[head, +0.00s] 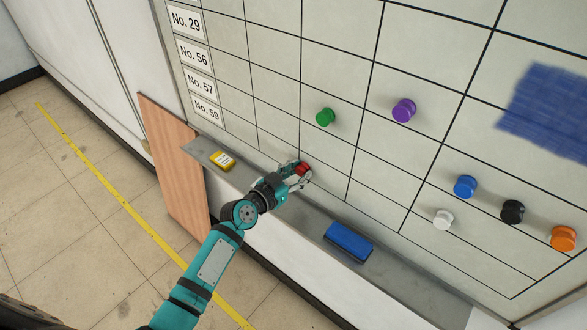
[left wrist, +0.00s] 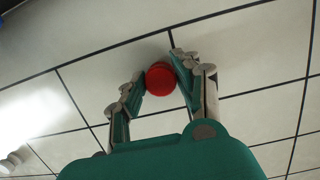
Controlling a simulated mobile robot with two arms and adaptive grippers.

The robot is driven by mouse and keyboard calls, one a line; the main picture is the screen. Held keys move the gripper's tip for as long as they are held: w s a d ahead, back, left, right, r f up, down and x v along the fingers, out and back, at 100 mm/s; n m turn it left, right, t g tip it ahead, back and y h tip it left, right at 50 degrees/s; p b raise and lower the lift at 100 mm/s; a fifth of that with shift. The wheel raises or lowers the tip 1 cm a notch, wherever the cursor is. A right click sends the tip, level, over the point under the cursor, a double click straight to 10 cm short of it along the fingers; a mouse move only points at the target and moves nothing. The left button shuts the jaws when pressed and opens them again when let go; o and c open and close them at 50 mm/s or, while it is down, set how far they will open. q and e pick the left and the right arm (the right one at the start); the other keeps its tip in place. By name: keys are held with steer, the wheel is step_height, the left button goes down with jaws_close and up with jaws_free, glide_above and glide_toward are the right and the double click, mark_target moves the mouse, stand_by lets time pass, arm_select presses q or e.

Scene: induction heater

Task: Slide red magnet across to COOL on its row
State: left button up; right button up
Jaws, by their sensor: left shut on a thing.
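The red magnet (head: 303,169) is low on the gridded whiteboard (head: 345,150), near the bottom rows. My left gripper (head: 299,174) is shut on it, and in the left wrist view its two fingers are on either side of the round red magnet (left wrist: 160,78) at the board's face. Row labels No. 29 (head: 185,20), No. 56, No. 57 and No. 59 (head: 206,109) run down the board's left side. I see no COOL heading in either view. My right gripper is not in view.
Green (head: 325,117) and purple (head: 403,111) magnets sit higher on the board. Blue (head: 465,187), white (head: 443,219), black (head: 512,211) and orange (head: 563,238) magnets are at the right. The tray (head: 415,281) below holds a blue eraser (head: 348,242) and a yellow item (head: 222,160).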

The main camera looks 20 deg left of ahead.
mark_target(322, 178)
arm_select(q)
steer(key=shift+s+d+r+p, duration=0.1)
steer(key=shift+s+d+p, duration=0.25)
steer(key=shift+d, duration=0.5)
steer(key=shift+s+d+f+p, duration=0.1)
steer(key=shift+s+d+p, duration=0.3)
steer(key=shift+d, duration=0.5)
steer(key=shift+s+d+r+p, duration=0.1)
steer(key=shift+s+d+p, duration=0.25)
steer(key=shift+d, duration=0.5)
steer(key=o, duration=1.2)
steer(key=shift+w+d, duration=0.1)
steer(key=shift+w, duration=0.05)
